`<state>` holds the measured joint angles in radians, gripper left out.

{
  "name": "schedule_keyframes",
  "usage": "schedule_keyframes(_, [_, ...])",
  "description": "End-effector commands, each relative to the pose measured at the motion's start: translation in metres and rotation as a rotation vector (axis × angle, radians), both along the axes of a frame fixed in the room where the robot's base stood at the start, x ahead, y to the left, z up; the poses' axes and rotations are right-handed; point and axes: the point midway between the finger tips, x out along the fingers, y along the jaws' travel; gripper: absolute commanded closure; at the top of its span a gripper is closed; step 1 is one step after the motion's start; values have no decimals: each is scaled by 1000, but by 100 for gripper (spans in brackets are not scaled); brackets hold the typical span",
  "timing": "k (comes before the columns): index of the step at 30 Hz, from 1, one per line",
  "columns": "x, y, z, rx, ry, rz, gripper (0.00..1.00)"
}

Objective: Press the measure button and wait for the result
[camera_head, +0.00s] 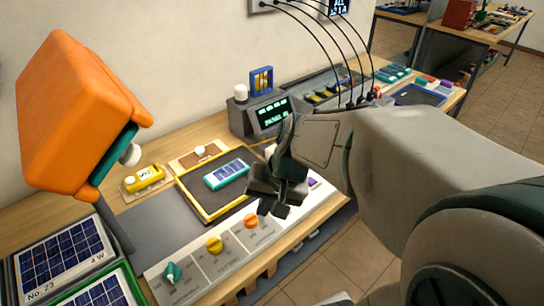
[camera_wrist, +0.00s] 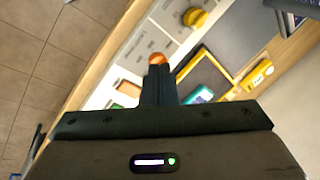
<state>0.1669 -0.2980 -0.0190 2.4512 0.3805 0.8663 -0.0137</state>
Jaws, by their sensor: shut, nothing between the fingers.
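My gripper (camera_head: 272,205) is shut and empty, fingertips down over the front control strip (camera_head: 196,270). In the wrist view my closed fingers (camera_wrist: 157,72) overlap the near side of a round orange control (camera_wrist: 157,58). I cannot tell whether they touch it. In the head view the orange control (camera_head: 251,222) sits just left of the fingertips. A yellow knob (camera_head: 215,245) and a green knob (camera_head: 173,272) lie further left. The strip's labels are too small to read, so I cannot tell which control is the measure button. A grey display unit (camera_head: 272,114) shows green text, not clearly legible.
A teal-framed cell (camera_head: 227,174) lies in a yellow-rimmed dark tray (camera_head: 202,217) behind the strip. A yellow device (camera_head: 143,177) stands left of it. An orange lamp head (camera_head: 78,110) overhangs the left side. Solar panels (camera_head: 62,250) lie front left. Black cables hang behind my arm.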

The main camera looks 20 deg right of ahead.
Motion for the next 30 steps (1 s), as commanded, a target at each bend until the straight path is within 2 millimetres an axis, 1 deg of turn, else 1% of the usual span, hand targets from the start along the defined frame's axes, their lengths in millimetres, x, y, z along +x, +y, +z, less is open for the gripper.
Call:
schedule_keyframes(1, [14,-6,3,79,30,-107,100])
schedule_keyframes(5, [53,-23,0,277,65,-383,100])
schedule_keyframes(6, [65,-32,-1,334,72,-472,100])
schedule_keyframes(8, [82,-48,-5,416,78,-607,100])
schedule_keyframes(9, [92,-61,-7,465,80,-693,100])
schedule_keyframes(13, [118,-101,-19,598,80,-946,100])
schedule_keyframes(15, [126,-120,-26,648,76,-1053,100])
schedule_keyframes(18, [133,-140,-33,698,70,-1160,100])
schedule_keyframes(21, [136,-152,-37,724,64,-1217,100])
schedule_keyframes(24, [137,-155,-39,732,62,-1234,100])
schedule_keyframes(30, [137,-154,-39,732,62,-1233,100])
